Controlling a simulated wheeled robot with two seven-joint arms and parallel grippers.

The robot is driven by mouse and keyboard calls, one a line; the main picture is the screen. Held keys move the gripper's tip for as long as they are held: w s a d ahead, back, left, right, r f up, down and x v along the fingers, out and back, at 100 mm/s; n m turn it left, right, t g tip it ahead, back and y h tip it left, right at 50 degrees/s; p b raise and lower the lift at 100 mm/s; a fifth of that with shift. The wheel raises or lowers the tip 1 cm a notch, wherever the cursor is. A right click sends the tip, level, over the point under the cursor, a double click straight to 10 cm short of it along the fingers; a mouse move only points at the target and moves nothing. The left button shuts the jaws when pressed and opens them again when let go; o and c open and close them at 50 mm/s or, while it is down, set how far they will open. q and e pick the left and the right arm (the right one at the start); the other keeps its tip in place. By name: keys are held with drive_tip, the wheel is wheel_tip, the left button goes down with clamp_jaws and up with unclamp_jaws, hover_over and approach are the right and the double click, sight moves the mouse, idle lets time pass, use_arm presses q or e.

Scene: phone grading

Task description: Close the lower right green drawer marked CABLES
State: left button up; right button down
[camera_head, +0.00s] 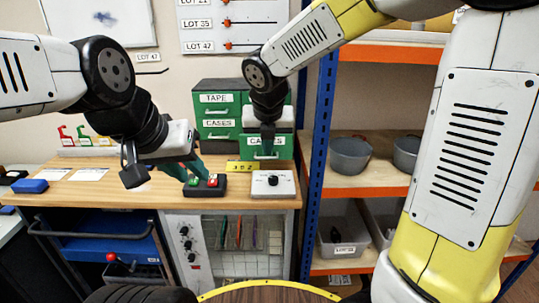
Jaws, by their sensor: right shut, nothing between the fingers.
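The green drawer marked CABLES (284,151) is at the lower right of the green cabinet (199,103) at the back of the workbench. Its front seems to stand a little forward of the drawers beside it, but how far is hard to tell. My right gripper (267,148) points down in front of this drawer and covers part of its label and handle. It is shut and empty; whether it touches the drawer front is unclear. My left gripper (137,172) hangs over the bench, left of the cabinet; its fingers are partly hidden.
A black box with red and green buttons (204,187) and a white box with a black knob (268,184) stand on the wooden bench (100,196) below the drawers. A blue-posted shelf (319,130) rises to the right.

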drive_tip(key=x, duration=1)
drive_tip(key=shift+s+a, duration=0.1)
drive_tip(key=w, duration=0.2)
drive_tip(key=shift+w+r, duration=0.15)
drive_tip(key=shift+w, duration=0.2)
drive_tip(key=shift+w+r, duration=0.15)
drive_tip(key=shift+w, duration=0.6)
drive_tip(key=shift+w, duration=0.1)
